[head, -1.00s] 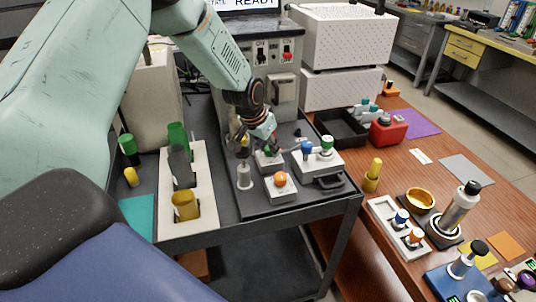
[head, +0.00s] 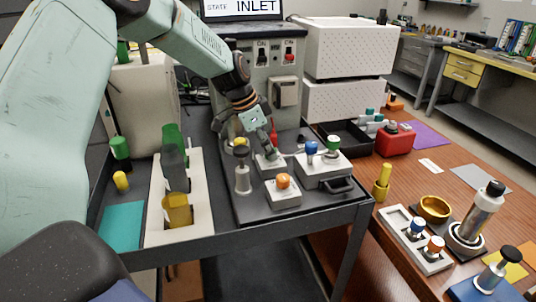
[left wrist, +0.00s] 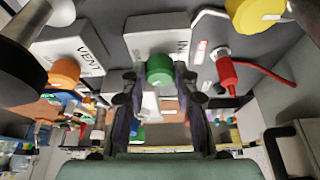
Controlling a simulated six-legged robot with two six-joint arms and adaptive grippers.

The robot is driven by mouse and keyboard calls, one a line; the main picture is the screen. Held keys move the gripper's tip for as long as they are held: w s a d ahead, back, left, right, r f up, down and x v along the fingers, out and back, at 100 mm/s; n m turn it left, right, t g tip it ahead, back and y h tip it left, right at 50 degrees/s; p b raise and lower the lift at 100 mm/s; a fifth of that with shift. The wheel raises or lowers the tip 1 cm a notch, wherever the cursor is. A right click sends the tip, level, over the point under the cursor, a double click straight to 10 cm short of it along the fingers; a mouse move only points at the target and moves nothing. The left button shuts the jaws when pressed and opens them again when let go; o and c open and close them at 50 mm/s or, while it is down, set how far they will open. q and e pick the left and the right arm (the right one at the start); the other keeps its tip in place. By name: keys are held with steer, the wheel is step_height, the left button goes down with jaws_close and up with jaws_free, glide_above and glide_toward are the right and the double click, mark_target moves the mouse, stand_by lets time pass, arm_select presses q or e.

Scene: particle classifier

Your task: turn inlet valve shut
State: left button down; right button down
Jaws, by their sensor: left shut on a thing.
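The inlet valve is a small white block (head: 264,172) on the dark cart top, largely covered by my left gripper in the head view. In the left wrist view its block (left wrist: 150,32) carries partly hidden lettering and a green knob (left wrist: 159,70). My left gripper (head: 270,150) reaches down onto this valve. In the left wrist view its fingers (left wrist: 158,80) are on either side of the green knob, shut on it. The screen (head: 242,8) reads "STATE INLET". My right gripper is not in view.
Beside the valve stand the vent block with an orange knob (head: 283,181), a post with a yellow top (head: 241,165), and a white unit with blue and green knobs (head: 323,170). A red plug with a cable (left wrist: 227,72) is close to the gripper. A cup rack (head: 155,226) stands left.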

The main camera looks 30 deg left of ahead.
arm_select(q)
steer(key=m+g, duration=0.1)
steer(key=m, duration=0.2)
steer(key=shift+w+m+h, duration=0.15)
steer(key=shift+m+h, duration=0.15)
steer(key=shift+h, duration=0.1)
steer(key=m+g, duration=0.1)
steer(key=m, duration=0.3)
steer(key=shift+g+h, duration=0.3)
steer(key=shift+g, duration=0.1)
steer(key=shift+f+m, duration=0.1)
steer(key=shift+m, duration=0.3)
steer(key=c, duration=1)
jaws_free()
steer(key=shift+w, duration=0.1)
steer(key=shift+v, duration=3.8)
